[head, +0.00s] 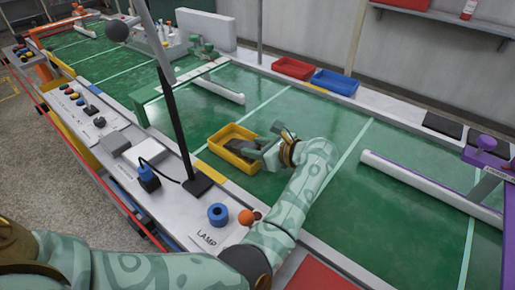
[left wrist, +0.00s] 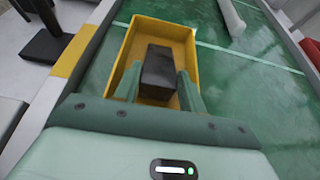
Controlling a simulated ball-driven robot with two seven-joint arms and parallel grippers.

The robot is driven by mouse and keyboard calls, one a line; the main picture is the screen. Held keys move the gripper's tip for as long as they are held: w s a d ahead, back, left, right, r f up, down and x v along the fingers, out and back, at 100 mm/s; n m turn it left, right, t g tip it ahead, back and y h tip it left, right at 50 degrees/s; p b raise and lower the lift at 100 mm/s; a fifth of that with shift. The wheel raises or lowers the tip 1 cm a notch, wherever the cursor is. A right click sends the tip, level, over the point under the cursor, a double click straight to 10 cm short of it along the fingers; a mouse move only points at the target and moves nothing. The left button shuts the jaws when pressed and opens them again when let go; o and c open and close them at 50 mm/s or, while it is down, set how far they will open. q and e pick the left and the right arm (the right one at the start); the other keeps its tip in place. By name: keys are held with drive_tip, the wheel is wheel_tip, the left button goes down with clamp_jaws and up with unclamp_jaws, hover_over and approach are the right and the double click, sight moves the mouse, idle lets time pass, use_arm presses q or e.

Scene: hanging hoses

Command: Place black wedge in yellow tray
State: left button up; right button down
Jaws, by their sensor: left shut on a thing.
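The yellow tray (head: 226,161) lies on the green table in the head view, left of my left gripper (head: 264,150). In the left wrist view the yellow tray (left wrist: 165,27) is straight ahead, with its walls around the black wedge (left wrist: 158,67) as seen from above. My left gripper (left wrist: 158,82) is shut on the black wedge, one green finger on each side. The wedge is over or inside the tray; I cannot tell whether it touches the floor. My right gripper is not in view.
A red tray (head: 293,68) and a blue tray (head: 335,82) stand at the table's far edge. A lamp post on a black base (head: 197,185) rises at the near edge. A blue ring (head: 217,214) and an orange ball (head: 246,217) sit nearby.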

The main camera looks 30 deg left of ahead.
use_arm(q)
drive_tip(key=shift+s+r, duration=0.1)
drive_tip(key=o, duration=1)
drive_tip(key=shift+o, duration=0.2)
drive_tip(key=shift+d+r, duration=0.2)
drive_tip(key=p+v, duration=0.3)
drive_tip(key=v, duration=0.7)
drive_tip(key=shift+d+r, duration=0.1)
drive_tip(key=shift+r, duration=0.1)
drive_tip(key=shift+s+d, duration=0.15)
drive_tip(key=shift+d, duration=0.45)
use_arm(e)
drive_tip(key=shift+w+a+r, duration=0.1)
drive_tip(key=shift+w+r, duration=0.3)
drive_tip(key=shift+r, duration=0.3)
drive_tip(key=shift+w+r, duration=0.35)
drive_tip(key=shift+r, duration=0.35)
